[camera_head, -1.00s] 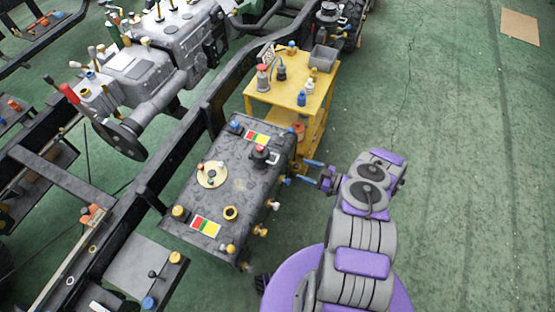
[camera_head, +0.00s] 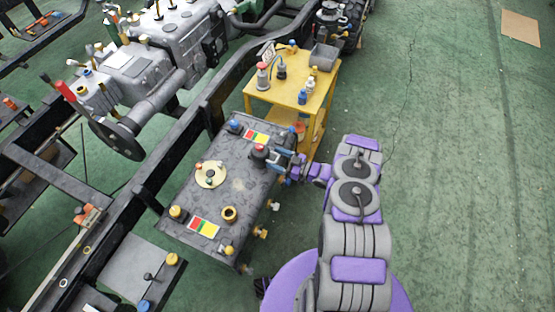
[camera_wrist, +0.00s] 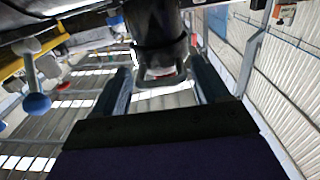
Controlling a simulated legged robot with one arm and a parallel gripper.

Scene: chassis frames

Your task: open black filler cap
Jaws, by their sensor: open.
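The black filler cap (camera_head: 258,151), with some red on it, stands on the dark grey tank (camera_head: 225,185) at its upper right part. My gripper (camera_head: 278,160) is open at the tank's right edge, just right of the cap. In the wrist view a dark rounded part (camera_wrist: 158,28), likely the cap, reaches down from the top between my two fingers (camera_wrist: 158,68). I cannot tell whether either finger touches it.
A yellow cart (camera_head: 318,93) with bottles and a grey bin stands behind the tank. The tank also bears a yellow-ringed opening (camera_head: 229,213), a cream disc (camera_head: 210,174) and yellow fittings on its side.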

